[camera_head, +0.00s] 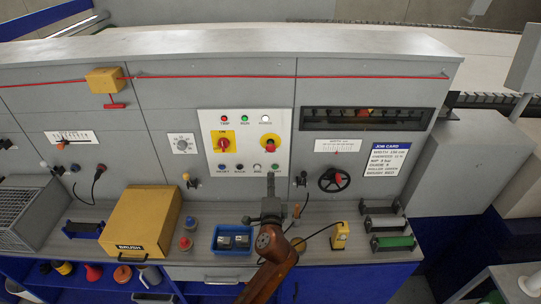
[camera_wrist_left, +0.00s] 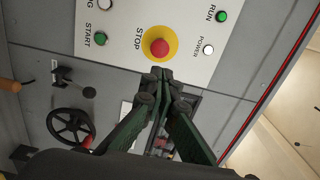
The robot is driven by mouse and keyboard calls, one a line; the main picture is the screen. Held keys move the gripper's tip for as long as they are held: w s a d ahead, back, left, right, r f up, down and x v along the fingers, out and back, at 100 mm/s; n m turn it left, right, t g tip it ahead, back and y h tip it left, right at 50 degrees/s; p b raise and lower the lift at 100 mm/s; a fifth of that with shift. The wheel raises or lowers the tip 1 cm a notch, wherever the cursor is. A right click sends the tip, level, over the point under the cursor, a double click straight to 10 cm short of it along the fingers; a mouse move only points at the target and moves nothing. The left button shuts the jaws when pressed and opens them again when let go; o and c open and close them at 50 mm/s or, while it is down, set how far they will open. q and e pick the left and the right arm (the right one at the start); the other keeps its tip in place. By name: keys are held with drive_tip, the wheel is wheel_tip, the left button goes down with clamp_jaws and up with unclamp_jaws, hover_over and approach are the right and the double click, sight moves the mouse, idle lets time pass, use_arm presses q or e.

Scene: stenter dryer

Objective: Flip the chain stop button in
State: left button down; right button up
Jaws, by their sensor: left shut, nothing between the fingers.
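The stop button is a red mushroom head (camera_head: 269,147) on a yellow surround, at the right of the white control panel (camera_head: 246,120). In the left wrist view the red button (camera_wrist_left: 159,48) sits in a round yellow ring beside the word STOP. My left gripper (camera_head: 271,177) is at the panel's lower right edge, below the button in the head view. In the left wrist view its fingertips (camera_wrist_left: 160,74) are together, empty, and close to the yellow ring. I cannot tell the gap in depth. My right gripper is not in view.
A green START button (camera_wrist_left: 88,38) is near my left gripper. A red-knobbed handwheel (camera_head: 334,180) is right of it. A yellow BRUSH box (camera_head: 142,222), a blue tray (camera_head: 218,250) and a yellow device (camera_head: 340,236) are on the bench. A red cord (camera_head: 220,76) runs above the panel.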

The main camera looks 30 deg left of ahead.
sight(270, 150)
use_arm(q)
drive_tip(key=p+x, duration=0.2)
drive_tip(key=x, duration=1.1)
drive_tip(key=shift+w+p, duration=0.2)
drive_tip(key=shift+p, duration=0.2)
drive_tip(key=shift+w+a, duration=0.1)
drive_tip(key=shift+a, duration=0.05)
